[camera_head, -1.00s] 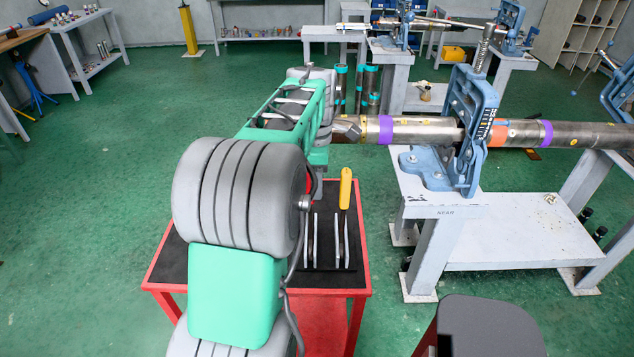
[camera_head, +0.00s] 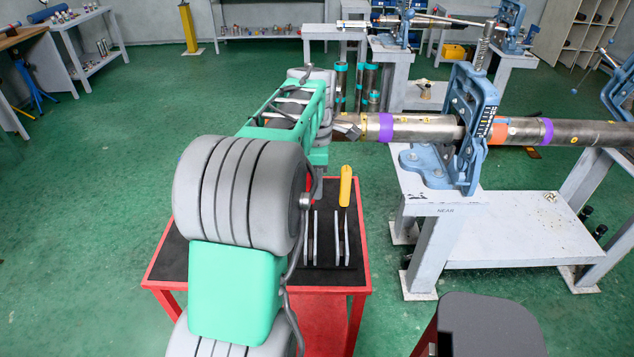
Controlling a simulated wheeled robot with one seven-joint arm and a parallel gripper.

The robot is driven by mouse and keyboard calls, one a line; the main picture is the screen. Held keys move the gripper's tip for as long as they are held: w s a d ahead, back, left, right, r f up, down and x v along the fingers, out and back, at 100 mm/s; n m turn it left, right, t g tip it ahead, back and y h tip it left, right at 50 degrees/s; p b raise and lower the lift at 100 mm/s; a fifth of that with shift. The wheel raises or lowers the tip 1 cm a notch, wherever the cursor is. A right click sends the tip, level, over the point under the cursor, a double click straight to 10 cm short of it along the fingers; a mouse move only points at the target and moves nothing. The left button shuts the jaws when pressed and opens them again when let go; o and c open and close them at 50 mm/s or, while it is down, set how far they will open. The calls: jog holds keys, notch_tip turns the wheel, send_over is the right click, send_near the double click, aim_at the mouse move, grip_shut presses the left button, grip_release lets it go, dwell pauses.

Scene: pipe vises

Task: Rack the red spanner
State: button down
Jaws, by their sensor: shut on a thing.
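I cannot make out the red spanner in this view. My grey and green arm reaches forward over the left part of a red cart (camera_head: 355,292) with a black top, then bends down at its far end. My gripper and anything in it are hidden behind the arm. On the cart, right of the arm, a rack with upright grey plates (camera_head: 343,252) shows. A tool with a yellow handle (camera_head: 345,186) stands up at the rack. The rack's left part is covered by my arm.
A grey bench (camera_head: 480,215) at the right carries a blue pipe vise (camera_head: 470,125) around a long metal pipe (camera_head: 425,129) with purple bands. The pipe's left end lies close to my far arm links. Green floor (camera_head: 80,200) is clear at the left.

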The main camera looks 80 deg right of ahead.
dwell(0.3)
jog(key=c, duration=1.1)
grip_release()
jog(key=shift+f, duration=0.1)
jog(key=shift+o, duration=0.2)
notch_tip(320, 180, up, 8)
